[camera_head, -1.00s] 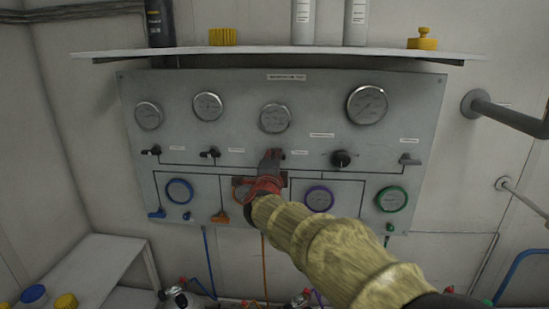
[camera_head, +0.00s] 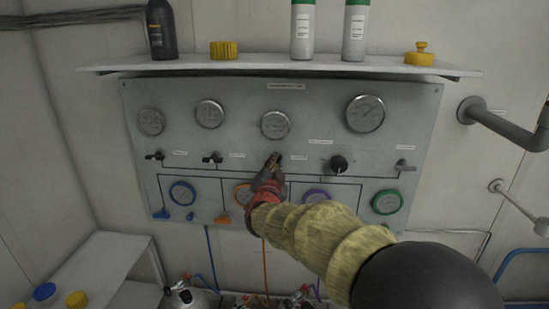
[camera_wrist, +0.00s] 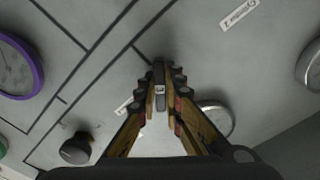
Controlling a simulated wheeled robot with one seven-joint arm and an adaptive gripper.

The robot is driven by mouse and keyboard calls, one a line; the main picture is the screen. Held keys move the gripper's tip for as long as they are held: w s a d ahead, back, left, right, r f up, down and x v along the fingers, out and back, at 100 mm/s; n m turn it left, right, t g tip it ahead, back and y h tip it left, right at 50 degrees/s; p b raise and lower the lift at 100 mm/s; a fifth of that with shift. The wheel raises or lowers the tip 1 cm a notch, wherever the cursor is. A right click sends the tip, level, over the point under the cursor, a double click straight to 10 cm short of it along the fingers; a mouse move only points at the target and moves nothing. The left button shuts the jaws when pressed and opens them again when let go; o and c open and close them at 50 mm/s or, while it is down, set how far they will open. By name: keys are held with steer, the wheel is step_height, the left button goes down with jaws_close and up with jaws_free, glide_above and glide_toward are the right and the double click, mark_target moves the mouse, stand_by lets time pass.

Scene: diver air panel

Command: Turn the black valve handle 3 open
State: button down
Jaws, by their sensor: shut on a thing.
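The black valve handle 3 is on the grey panel (camera_head: 300,92), in the upper middle below the round gauges. In the wrist view the handle (camera_wrist: 159,74) shows as a narrow dark piece between my fingertips, with a small light patch. My gripper (camera_head: 273,161) reaches the panel from below in the head view and mostly hides the handle there. In the wrist view my gripper (camera_wrist: 160,92) has its two fingers closed in on both sides of the handle. The handle's exact angle is hard to tell.
Two similar black handles sit to the left, the nearer one (camera_head: 212,158) close by. A black knob (camera_head: 338,163) and a grey lever (camera_head: 404,166) are to the right. Gauges surround the spot; a shelf (camera_head: 280,65) with bottles juts out above.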

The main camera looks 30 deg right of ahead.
steer(key=n+p, duration=0.3)
steer(key=n, duration=0.2)
steer(key=shift+f+n, duration=0.1)
steer(key=shift+n, duration=0.2)
steer(key=shift+p, duration=0.35)
steer(key=c, duration=1.9)
jaws_free()
steer(key=shift+a, duration=0.1)
steer(key=v, duration=1.2)
